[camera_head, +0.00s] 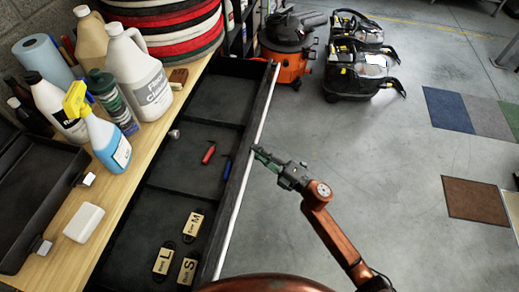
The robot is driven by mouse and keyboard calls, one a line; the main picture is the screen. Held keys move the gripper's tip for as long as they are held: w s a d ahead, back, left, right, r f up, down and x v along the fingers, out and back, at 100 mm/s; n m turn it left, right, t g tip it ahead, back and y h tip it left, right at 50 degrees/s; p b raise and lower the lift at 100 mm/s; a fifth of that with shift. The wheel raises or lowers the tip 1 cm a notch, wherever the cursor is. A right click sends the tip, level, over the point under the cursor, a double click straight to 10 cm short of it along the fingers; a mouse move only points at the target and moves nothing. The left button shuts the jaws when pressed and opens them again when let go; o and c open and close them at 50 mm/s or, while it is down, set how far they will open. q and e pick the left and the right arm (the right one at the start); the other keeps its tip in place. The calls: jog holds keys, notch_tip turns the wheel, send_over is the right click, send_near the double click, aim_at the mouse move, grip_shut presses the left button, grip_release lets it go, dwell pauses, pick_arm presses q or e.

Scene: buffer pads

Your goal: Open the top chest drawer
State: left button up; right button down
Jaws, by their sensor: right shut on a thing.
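The top chest drawer (187,160) is pulled out from under the wooden chest top, and its dark inside is visible. It holds a red tool (209,153), a blue tool (226,167) and wooden tags marked L (163,260), M (194,225) and S (187,269). My right gripper (258,151) is at the outer side of the drawer's front, around the middle of its length, and is shut on it. The exact gripped part is too small to tell. My left gripper is not in view.
The wooden top (75,262) carries a white floor-cleaner jug (140,80), a blue spray bottle (106,140), a white block (84,222) and stacked round pads (165,25). An orange vacuum (287,62) stands beyond the drawer's far end.

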jog(key=shift+d, duration=0.15)
jog(key=c, duration=2)
grip_release()
jog(key=shift+o, duration=0.2)
jog(key=v, duration=1.2)
jog(key=shift+f, duration=0.1)
